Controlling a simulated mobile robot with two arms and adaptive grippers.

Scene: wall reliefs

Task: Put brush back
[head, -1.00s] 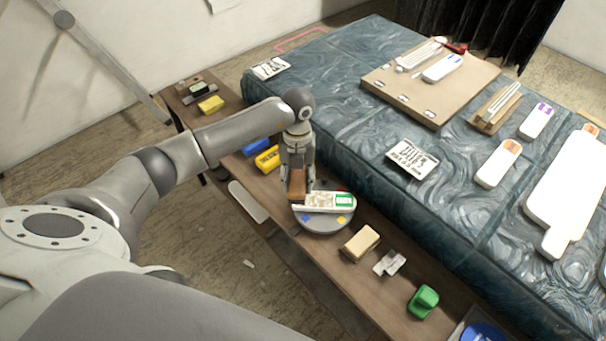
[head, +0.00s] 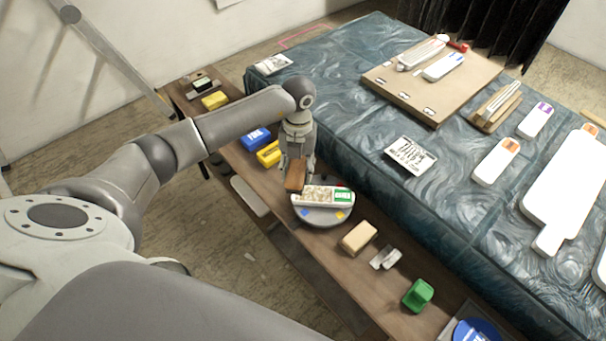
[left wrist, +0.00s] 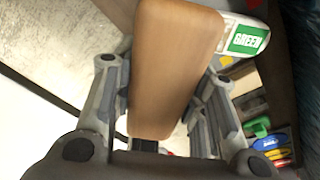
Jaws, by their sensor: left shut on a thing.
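My left gripper (head: 296,165) is shut on a brown wooden block-shaped brush (head: 294,178). In the left wrist view the smooth brown back of the brush (left wrist: 172,70) fills the space between the fingers (left wrist: 158,105); its bristles are hidden. In the head view the brush is tilted at the left edge of a round grey disc (head: 322,214) on the narrow wooden bench. A white, speckled item with a green label (head: 324,196) lies on the disc, close to the brush. I cannot tell whether they touch. My right gripper is not in view.
On the bench (head: 330,257) stand yellow (head: 269,154) and blue (head: 256,138) boxes behind the arm, and a tan block (head: 358,237), grey pieces (head: 385,257) and a green item (head: 418,295) towards the front. A blue-patterned table (head: 450,185) runs alongside, holding boards and white tools.

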